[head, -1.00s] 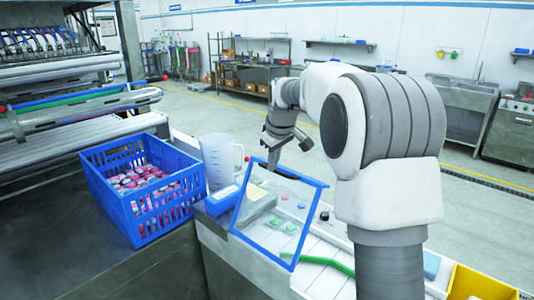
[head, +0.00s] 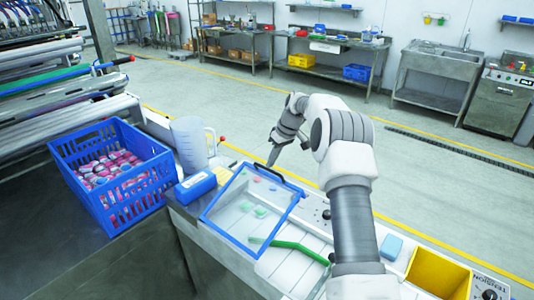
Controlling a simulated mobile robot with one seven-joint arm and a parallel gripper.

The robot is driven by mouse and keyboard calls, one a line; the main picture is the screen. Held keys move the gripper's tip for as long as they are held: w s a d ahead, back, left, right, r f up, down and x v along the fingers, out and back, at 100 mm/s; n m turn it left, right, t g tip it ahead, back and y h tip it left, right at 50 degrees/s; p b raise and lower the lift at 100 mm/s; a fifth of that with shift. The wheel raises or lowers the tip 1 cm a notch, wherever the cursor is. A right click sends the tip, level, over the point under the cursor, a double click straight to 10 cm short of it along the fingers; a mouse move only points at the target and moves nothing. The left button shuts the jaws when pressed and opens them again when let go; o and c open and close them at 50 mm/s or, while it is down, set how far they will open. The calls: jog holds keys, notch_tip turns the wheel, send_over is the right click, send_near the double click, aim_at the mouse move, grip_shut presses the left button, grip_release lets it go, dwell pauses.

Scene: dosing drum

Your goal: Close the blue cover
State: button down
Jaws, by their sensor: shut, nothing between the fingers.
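The blue cover (head: 222,191) is a clear panel in a blue frame on the pale machine top, in the middle of the head view. A dark handle (head: 281,176) shows along its far edge. Green buttons (head: 261,212) show through the panel. The cover looks low over the machine top, but I cannot tell whether it lies fully flat. My gripper (head: 271,160) is shut and empty, pointing down just beyond the cover's far edge, near the handle. I cannot tell whether it touches the cover.
A blue crate (head: 135,205) of pink-topped items, a clear jug (head: 190,146) and a blue box (head: 196,187) stand left of the cover. A green bar (head: 297,246) lies in front. A blue block (head: 391,247) and yellow bin (head: 440,272) are at right.

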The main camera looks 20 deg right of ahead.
jog(key=w+d+f+b, duration=0.3)
jog(key=d+f, duration=0.1)
jog(key=f, duration=0.7)
jog(key=shift+w+d+f+b, duration=0.15)
jog(key=shift+d+f+b, duration=0.05)
jog(key=shift+f+b, duration=0.1)
jog(key=shift+r, duration=0.1)
jog(key=v, duration=1.7)
jog(key=shift+r+p, duration=0.2)
jog(key=shift+p, duration=0.2)
